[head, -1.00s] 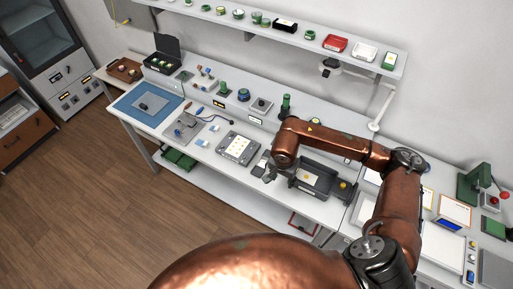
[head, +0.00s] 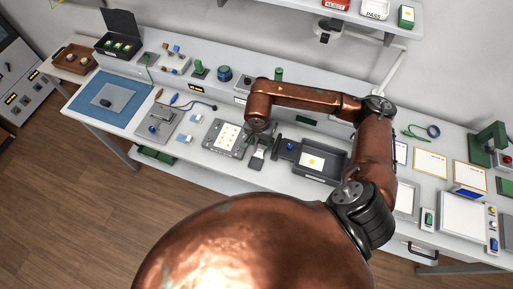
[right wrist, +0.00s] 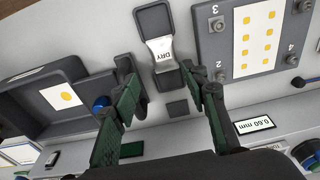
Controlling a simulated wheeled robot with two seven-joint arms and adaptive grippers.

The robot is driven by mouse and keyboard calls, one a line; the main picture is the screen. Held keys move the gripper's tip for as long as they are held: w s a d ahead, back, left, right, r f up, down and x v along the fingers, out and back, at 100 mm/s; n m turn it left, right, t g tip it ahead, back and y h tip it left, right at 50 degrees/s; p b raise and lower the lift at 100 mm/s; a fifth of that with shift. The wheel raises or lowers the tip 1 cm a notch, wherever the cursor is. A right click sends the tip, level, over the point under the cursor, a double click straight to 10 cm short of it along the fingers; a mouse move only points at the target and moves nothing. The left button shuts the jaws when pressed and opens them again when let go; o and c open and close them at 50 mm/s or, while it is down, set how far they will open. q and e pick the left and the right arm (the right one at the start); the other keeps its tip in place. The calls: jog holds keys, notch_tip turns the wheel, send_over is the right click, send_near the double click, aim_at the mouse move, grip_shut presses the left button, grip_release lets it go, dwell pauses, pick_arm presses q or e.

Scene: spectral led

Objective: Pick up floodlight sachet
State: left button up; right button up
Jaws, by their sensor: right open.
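A small pale sachet marked DRY (right wrist: 161,52) lies in a dark holder in the right wrist view, between the floodlight panel (right wrist: 262,40) and a dark tray. It also shows small in the head view (head: 258,153), just below my right gripper. My right gripper (right wrist: 168,88) is open and empty, with its two green-padded fingers pointing toward the sachet from either side. The fingers look apart from it; their height above the bench is hard to judge. In the head view the right gripper (head: 263,143) is partly hidden by its own wrist. My left gripper is not in view.
A dark tray (head: 323,178) with a yellow-dotted white card stands to the right of the sachet. The floodlight panel (head: 209,140) lies close on its left. A ledge with a "0.60 mm" display (right wrist: 255,125) runs behind. A blue mat (head: 82,104) lies far left.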

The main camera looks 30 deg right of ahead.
aim_at(260, 150)
jog(key=shift+w+f, duration=0.35)
jog(key=shift+f, duration=0.4)
jog(key=shift+w+d+f+p, duration=0.15)
jog(key=shift+f+p, duration=0.15)
jog(key=shift+f, duration=1.45)
jog(key=shift+w+d+f+p, duration=0.15)
jog(key=shift+f+p, duration=0.1)
jog(key=shift+f, duration=1.45)
jog(key=shift+a, duration=0.1)
jog(key=shift+c, duration=0.6)
jog(key=c, duration=0.5)
